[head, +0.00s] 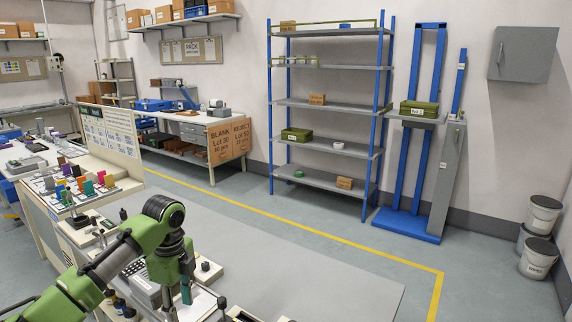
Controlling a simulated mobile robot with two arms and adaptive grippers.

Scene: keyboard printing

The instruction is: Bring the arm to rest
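My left arm, green and grey, comes in from the lower left and bends down over the workbench (285,262) at the front. Its end (187,288) hangs low among small items on the bench. The fingertips are too small and partly hidden, so I cannot tell whether the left gripper is open or shut, or whether it holds anything. My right arm and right gripper are not in view.
A blue-and-grey shelf rack (330,148) stands at the back, with a blue lift stand (407,225) to its right. White buckets (540,258) stand at the far right. Colored blocks (88,187) sit on the left bench. The grey bench surface right of my arm is bare.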

